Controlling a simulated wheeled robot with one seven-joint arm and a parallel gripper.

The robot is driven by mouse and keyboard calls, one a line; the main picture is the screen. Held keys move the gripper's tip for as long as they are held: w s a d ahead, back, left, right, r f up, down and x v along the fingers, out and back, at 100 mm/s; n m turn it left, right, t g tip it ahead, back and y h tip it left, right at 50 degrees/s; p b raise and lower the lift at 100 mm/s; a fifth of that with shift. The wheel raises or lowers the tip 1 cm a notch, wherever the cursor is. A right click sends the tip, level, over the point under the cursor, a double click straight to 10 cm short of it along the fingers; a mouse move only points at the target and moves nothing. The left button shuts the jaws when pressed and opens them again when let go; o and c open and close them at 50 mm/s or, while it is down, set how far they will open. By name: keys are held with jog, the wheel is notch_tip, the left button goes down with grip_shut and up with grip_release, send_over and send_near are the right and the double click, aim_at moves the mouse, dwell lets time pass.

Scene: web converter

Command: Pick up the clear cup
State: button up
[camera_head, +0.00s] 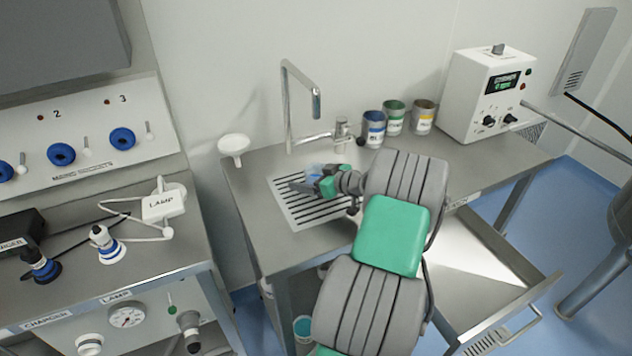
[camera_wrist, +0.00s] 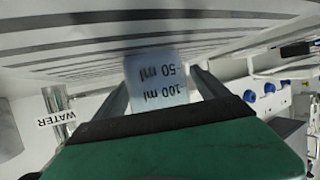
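The clear cup (camera_wrist: 157,82) is between the two fingers of my gripper (camera_wrist: 160,80) in the wrist view. It carries black marks, "100 ml" and "50 ml", which appear upside down there. In the head view the cup (camera_head: 313,171) is a small pale-blue shape at the tip of my gripper (camera_head: 322,180), partly hidden by it. It is over the slotted drain grate (camera_head: 300,211), and its base appears close to or on the slats. The fingers lie along both sides of the cup. Whether they press on it or leave a small gap cannot be told.
A tall faucet (camera_head: 288,110) stands behind the grate. Blue, green and yellow-labelled canisters (camera_head: 394,117) and a white control box (camera_head: 490,95) stand to the right. A white funnel-like dish (camera_head: 234,146) is at the left. An open drawer (camera_head: 490,290) juts out at the front right.

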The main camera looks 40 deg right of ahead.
jog(key=c, duration=1.7)
jog(key=shift+r, duration=0.15)
